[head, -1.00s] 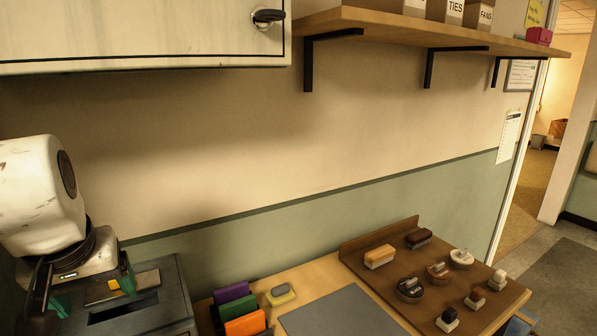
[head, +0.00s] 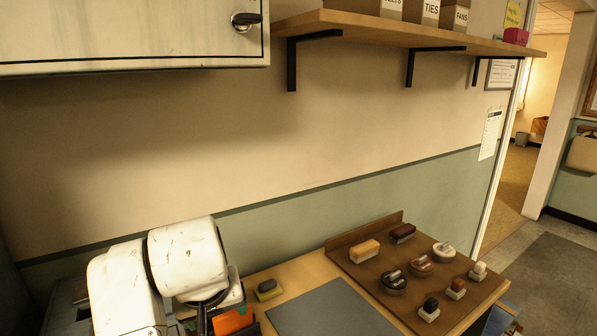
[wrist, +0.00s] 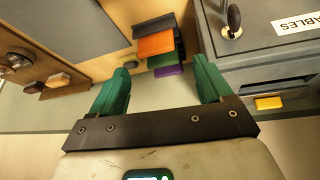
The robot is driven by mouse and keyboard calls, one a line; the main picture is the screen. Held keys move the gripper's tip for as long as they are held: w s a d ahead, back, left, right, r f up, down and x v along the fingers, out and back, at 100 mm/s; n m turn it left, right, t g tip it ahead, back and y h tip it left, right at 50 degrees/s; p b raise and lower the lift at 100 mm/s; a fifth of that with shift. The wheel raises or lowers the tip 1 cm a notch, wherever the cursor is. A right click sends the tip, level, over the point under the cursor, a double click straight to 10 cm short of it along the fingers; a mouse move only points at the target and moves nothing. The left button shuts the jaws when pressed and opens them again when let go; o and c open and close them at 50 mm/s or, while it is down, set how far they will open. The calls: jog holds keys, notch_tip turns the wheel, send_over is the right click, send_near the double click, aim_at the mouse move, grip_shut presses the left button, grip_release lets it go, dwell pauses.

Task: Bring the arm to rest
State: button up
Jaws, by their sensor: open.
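My gripper (wrist: 163,80) shows in the wrist view with its two green fingers spread apart and nothing between them. Beyond the fingertips are the orange, green and purple upright items at the bench edge, apart from the gripper. In the head view my white arm is folded low at the left, in front of the bench. It hides part of those items and most of the grey box there. The gripper itself is hidden behind the arm in the head view.
A brown tray (head: 366,277) with several brushes stands on the bench, right of a grey mat (head: 322,312). An orange item (head: 233,320) sits close beside my arm. A wall cabinet (head: 130,30) and a shelf (head: 400,32) hang above. The wall space between is clear.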

jog(key=w+d+f+m+h, duration=0.1)
jog(key=d+f, duration=0.3)
jog(key=d, duration=0.4)
jog(key=d+f+m, duration=0.1)
jog(key=d+f, duration=0.4)
jog(key=d, duration=0.3)
jog(key=s+d+f+h, duration=0.1)
jog(key=s+d+f, duration=0.3)
jog(key=d, duration=0.4)
jog(key=s+d+f, duration=0.4)
jog(key=d, duration=0.4)
jog(key=s+d+f+m+g, duration=0.1)
jog(key=s+d+f, duration=0.2)
jog(key=s, duration=0.6)
jog(key=s+d+f+m+g, duration=0.1)
jog(key=s+d+f, duration=0.2)
jog(key=s, duration=0.6)
jog(key=s+d+f+m+g, duration=0.1)
jog(key=s+d+f+g, duration=0.1)
jog(key=s, duration=0.6)
notch_tip(320, 180, down, 2)
jog(key=shift+s+d+f+y, duration=0.2)
jog(key=shift+s+d+y, duration=0.15)
jog(key=shift+d, duration=0.3)
